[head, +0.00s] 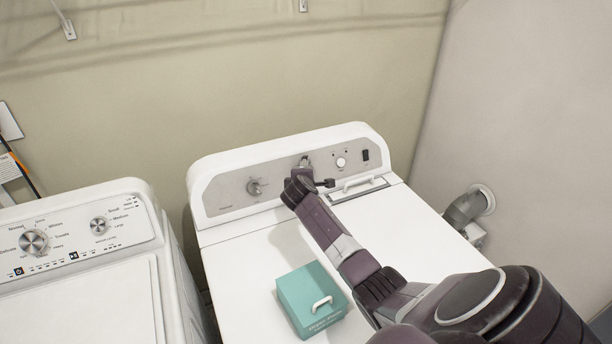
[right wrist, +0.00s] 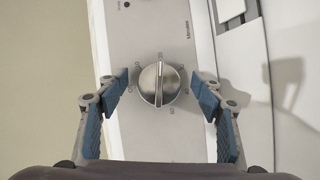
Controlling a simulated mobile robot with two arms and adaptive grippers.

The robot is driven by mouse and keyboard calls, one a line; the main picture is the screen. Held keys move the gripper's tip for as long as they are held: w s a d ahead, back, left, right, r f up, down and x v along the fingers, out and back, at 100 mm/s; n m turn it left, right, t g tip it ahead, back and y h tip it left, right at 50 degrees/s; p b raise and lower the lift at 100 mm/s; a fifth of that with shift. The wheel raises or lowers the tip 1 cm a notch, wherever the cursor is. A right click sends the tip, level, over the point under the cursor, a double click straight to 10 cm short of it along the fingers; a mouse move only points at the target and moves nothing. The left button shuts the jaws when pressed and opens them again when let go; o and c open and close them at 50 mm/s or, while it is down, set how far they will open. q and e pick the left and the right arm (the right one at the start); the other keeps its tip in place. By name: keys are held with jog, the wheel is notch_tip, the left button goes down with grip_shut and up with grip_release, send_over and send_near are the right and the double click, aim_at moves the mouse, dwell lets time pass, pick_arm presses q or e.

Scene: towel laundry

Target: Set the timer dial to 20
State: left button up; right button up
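The timer dial (right wrist: 160,83) is a round silver knob with a raised bar across its middle, on the grey control panel (right wrist: 140,30) of the right-hand white machine. Small markings ring it, and the word by it seems to read "Minutes". The bar lies nearly upright in the right wrist view; the numbers are too small to read surely. My right gripper (right wrist: 160,93) is open, one blue-padded finger on each side of the dial with a gap to each. In the head view my right gripper (head: 304,166) is at the panel and largely covers the dial. My left gripper is not in view.
Another knob (head: 254,187) is left on the same panel; a small white knob (head: 341,162) and a dark switch (head: 366,155) are right. A teal box (head: 300,290) sits on the machine top. A second machine (head: 90,300) stands left. A pipe (head: 465,210) leaves the right wall.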

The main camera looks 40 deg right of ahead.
jog(key=v, duration=1.2)
jog(key=shift+a, duration=0.1)
dwell(0.6)
